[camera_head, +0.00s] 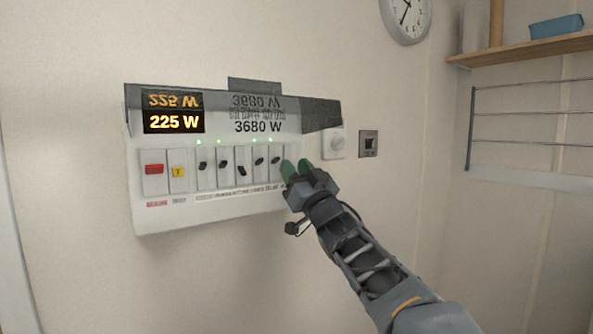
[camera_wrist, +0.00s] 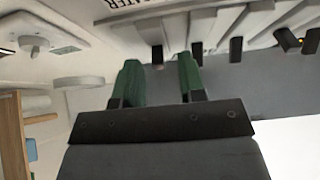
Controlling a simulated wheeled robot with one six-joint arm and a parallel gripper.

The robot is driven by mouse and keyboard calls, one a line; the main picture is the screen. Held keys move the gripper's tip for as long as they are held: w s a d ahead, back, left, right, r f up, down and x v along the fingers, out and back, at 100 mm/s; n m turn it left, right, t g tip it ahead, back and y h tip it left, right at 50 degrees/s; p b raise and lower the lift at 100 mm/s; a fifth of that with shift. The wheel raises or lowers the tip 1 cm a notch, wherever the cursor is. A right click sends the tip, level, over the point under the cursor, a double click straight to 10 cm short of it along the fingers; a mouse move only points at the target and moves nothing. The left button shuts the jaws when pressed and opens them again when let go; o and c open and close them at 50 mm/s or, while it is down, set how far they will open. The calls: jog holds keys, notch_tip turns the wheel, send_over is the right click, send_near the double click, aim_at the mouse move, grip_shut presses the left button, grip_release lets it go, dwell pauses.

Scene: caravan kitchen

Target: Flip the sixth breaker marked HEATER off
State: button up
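The white breaker panel (camera_head: 215,205) hangs on the wall with a row of small black toggles. Red and yellow switches sit at its left end. The third black toggle (camera_head: 241,171) sits lower than its neighbours, with no green light above it. My gripper (camera_head: 296,166) is at the row's right end and hides the last breaker there. In the wrist view my gripper (camera_wrist: 158,62) is open, its green fingers apart. The end black toggle (camera_wrist: 157,54) shows between the fingertips, near a label (camera_wrist: 127,3) of which "ATER" is readable. Contact cannot be told.
A dark transparent cover (camera_head: 320,115) is raised above the breakers. The display (camera_head: 174,121) reads 225 W, and 3680 W is printed beside it. A shelf (camera_head: 525,48) and rack are farther right.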

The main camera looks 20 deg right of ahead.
jog(key=b+v, duration=0.2)
jog(key=v, duration=1.1)
jog(key=shift+s+f+b, duration=0.25)
jog(key=shift+s+b, duration=0.05)
